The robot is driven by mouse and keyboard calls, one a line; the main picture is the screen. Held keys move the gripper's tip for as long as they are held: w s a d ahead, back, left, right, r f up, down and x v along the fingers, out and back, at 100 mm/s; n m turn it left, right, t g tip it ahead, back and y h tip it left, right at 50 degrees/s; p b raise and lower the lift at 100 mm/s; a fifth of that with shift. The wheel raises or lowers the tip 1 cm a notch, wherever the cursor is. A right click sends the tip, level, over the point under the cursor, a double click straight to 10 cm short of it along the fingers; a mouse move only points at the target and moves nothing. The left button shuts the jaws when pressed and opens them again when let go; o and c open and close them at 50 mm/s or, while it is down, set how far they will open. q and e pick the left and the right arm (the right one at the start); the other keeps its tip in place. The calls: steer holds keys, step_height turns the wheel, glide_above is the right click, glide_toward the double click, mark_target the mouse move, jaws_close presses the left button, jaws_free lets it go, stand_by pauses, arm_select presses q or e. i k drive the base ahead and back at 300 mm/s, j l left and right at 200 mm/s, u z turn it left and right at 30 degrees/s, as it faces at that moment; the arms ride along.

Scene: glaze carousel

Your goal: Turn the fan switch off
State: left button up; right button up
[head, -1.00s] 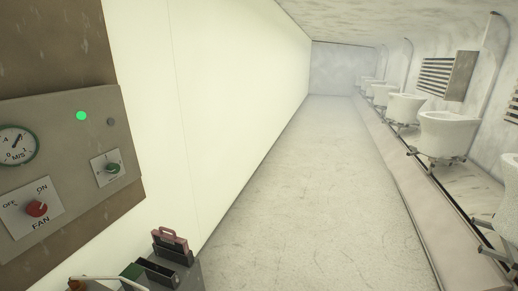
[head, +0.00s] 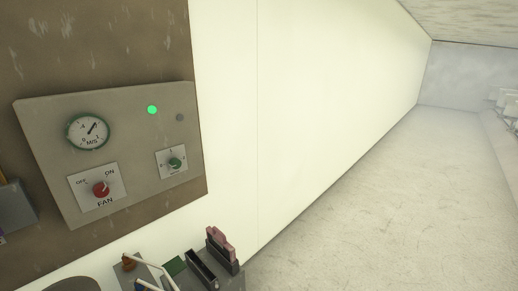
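The fan switch (head: 100,188) is a red rotary knob on a white plate, in the lower left of a grey control panel (head: 130,150). The plate reads OFF at the upper left, ON at the upper right and FAN below. The knob's pale mark appears to point to the upper right, toward ON. A green light (head: 152,110) glows on the panel. A round gauge (head: 88,131) sits above the switch, its needle pointing up and right. Neither of my grippers is in view.
A smaller green knob (head: 175,163) sits right of the fan switch. Below the panel are a pink item (head: 221,244) in a dark holder, a green pad (head: 175,266) and pale rods. A grey box (head: 14,207) is at the left edge. Open floor (head: 400,210) lies right.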

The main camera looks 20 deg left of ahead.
mark_target(100, 190)
steer(key=i+l+u, duration=0.2)
steer(key=u, duration=0.25)
steer(key=i+l+u, duration=0.2)
steer(key=l+u, duration=0.25)
steer(key=i+l+u, duration=0.1)
steer(key=l+u, duration=0.25)
steer(key=l, duration=0.15)
steer(key=i+l+u, duration=0.1)
steer(key=l+u, duration=0.3)
